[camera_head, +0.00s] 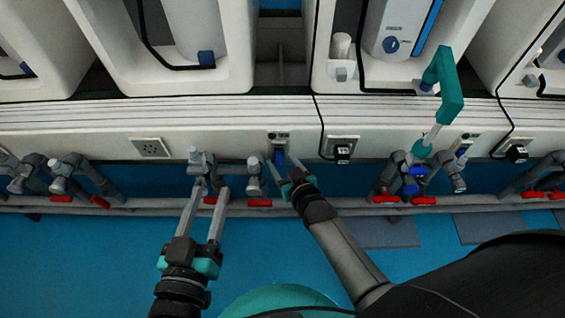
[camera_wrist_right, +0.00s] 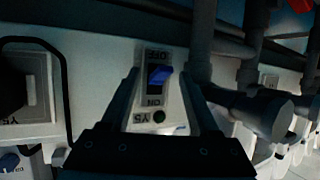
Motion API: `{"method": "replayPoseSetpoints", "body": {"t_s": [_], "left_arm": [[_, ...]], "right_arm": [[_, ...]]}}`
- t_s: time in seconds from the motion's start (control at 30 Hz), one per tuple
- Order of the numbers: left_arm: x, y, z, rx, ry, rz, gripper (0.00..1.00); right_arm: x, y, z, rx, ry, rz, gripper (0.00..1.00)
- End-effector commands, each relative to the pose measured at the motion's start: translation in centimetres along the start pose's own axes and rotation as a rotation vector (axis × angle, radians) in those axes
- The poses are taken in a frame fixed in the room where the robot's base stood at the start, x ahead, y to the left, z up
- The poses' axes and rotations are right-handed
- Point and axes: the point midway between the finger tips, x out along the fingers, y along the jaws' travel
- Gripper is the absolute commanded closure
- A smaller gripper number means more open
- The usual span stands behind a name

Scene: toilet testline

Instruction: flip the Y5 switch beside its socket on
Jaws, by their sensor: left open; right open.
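The Y5 switch (camera_head: 278,148) is on the white wall strip. The right wrist view shows its blue rocker (camera_wrist_right: 160,75) on a pale plate, between OFF above and ON below, with upside-down lettering. The rocker's raised part is nearer OFF; a round lamp below looks dark. My right gripper (camera_head: 285,161) is open and empty at the switch, with a finger on either side of the plate. Contact with the rocker cannot be told. The Y5 socket (camera_head: 342,149) holds a black plug; it also shows in the right wrist view (camera_wrist_right: 36,88). My left gripper (camera_head: 210,187) is open and empty by the pipes.
Grey pipes and valves with red handles (camera_head: 259,203) run below the strip, close to both grippers. A pipe (camera_wrist_right: 202,45) stands right beside the right finger in the wrist view. A black cable (camera_head: 320,125) hangs to the plug. A teal arm-like device (camera_head: 448,95) is at right.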

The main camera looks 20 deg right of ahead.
Motion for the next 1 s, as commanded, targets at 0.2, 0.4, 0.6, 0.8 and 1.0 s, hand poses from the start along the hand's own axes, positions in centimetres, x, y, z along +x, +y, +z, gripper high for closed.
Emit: {"method": "replayPoseSetpoints", "body": {"t_s": [0.2, 0.4, 0.6, 0.8, 1.0], "left_arm": [[-0.01, 0.0, 0.03, 0.0, -0.001, 0.0, 0.5], [-0.01, 0.0, 0.04, 0.0, -0.002, 0.0, 0.5], [-0.01, 0.0, 0.05, 0.0, -0.002, 0.0, 0.5], [-0.01, -0.01, 0.04, 0.0, -0.002, 0.0, 0.5], [0.06, -0.21, 0.14, 0.008, -0.029, -0.005, 0.5]], "right_arm": [[0.0, -0.02, 0.0, 0.0, 0.0, 0.0, 0.61], [-0.01, 0.03, 0.0, 0.0, 0.0, 0.0, 0.83], [-0.01, 0.1, 0.01, -0.001, 0.0, 0.001, 1.0], [-0.02, 0.17, 0.02, -0.002, 0.0, 0.002, 1.0], [-0.05, 0.23, -0.06, -0.001, -0.007, 0.002, 1.0]]}}
